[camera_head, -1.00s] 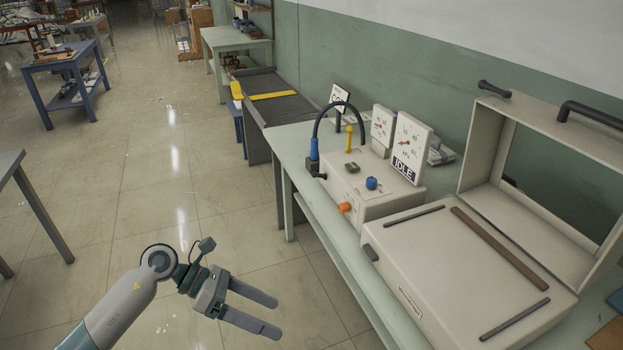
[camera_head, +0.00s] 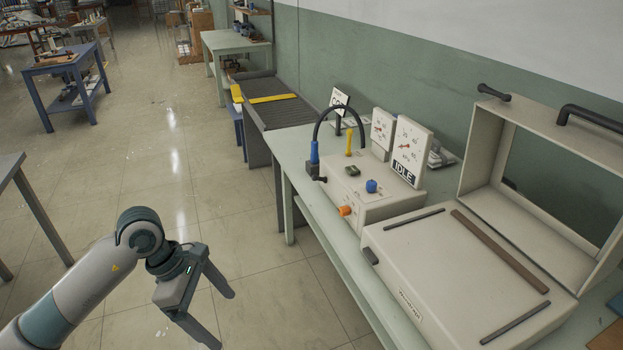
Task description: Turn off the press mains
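The press (camera_head: 440,275) is a beige flat box with its lid raised, on a pale green bench. Beside it stands a beige control box (camera_head: 385,207) with an orange knob (camera_head: 345,211) on its front, and a blue knob (camera_head: 371,186) and a dark green switch (camera_head: 352,170) on top. A blue plug-like part (camera_head: 314,152) with a black cable stands at its left end. Which control is the mains is not readable. My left gripper (camera_head: 223,320) is open and empty over the floor, left of the bench. My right gripper is out of view.
The green bench (camera_head: 322,227) runs along the wall. A dark conveyor (camera_head: 285,112) lies beyond the bench. A grey table (camera_head: 20,180) is at the left edge. The floor between is clear.

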